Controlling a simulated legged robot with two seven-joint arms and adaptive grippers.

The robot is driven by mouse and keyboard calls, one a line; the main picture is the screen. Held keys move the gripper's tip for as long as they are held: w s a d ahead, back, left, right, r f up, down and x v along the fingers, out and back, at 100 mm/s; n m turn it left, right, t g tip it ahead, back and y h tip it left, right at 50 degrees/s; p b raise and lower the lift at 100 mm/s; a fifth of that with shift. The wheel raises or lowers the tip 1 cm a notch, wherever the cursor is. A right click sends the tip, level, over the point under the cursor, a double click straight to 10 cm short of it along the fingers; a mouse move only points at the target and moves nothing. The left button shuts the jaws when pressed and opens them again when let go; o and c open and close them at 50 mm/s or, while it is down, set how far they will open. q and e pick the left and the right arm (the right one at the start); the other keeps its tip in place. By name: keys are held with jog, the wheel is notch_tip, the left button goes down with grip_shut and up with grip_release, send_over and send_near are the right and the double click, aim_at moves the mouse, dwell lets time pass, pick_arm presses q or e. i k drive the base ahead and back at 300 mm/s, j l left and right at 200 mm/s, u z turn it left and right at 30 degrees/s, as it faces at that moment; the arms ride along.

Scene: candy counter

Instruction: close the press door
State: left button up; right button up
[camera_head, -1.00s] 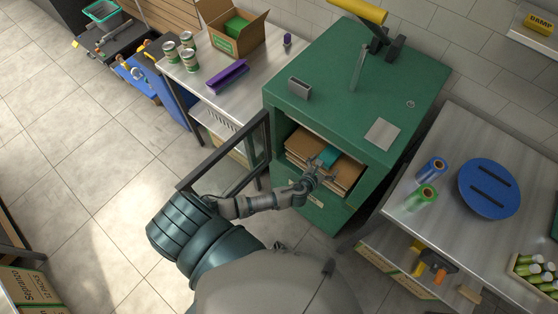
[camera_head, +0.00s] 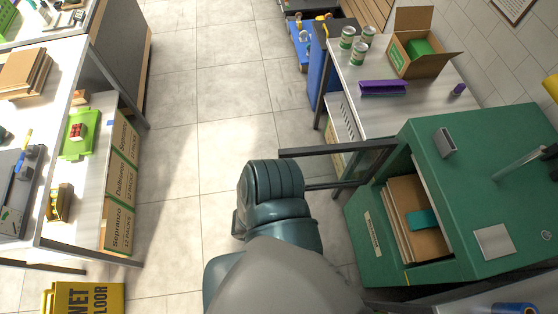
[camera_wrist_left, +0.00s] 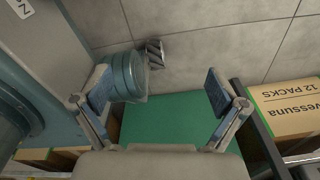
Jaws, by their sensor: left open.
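The green press (camera_head: 480,215) stands at the right of the head view. Its front opening shows brown cardboard sheets (camera_head: 402,215) and a teal piece (camera_head: 422,220). The press door (camera_head: 365,168), a dark frame with a see-through pane, stands open and juts left from the press. My teal arm links (camera_head: 275,200) are left of and below the door and seem to cover its lower left part. No gripper shows in the head view. In the left wrist view my left gripper (camera_wrist_left: 158,88) is open, fingers apart, with nothing held. A flat green surface (camera_wrist_left: 175,118) lies beyond it; I cannot tell what it belongs to.
A metal table (camera_head: 400,105) with green cans, a purple item and an open carton (camera_head: 415,50) stands behind the door. Shelving (camera_head: 45,120) with boxes is at left. A yellow floor sign (camera_head: 85,298) is bottom left. Tiled floor (camera_head: 195,150) lies clear between.

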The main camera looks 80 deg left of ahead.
aim_at(388, 145)
jog(key=k+j+z, duration=0.15)
jog(key=j, duration=0.35)
jog(key=j+z, duration=0.15)
jog(key=j, duration=0.3)
jog(key=k+j+z, duration=0.15)
jog(key=j, duration=0.3)
jog(key=k+j+z, duration=0.15)
jog(key=j, duration=0.3)
jog(key=k+j+z, duration=0.1)
jog(key=k+j, duration=0.15)
jog(key=j, duration=0.15)
jog(key=k+j+z, duration=0.15)
jog(key=j, duration=0.25)
jog(key=k+j+z, duration=0.15)
jog(key=k+j, duration=0.1)
jog(key=j, duration=0.1)
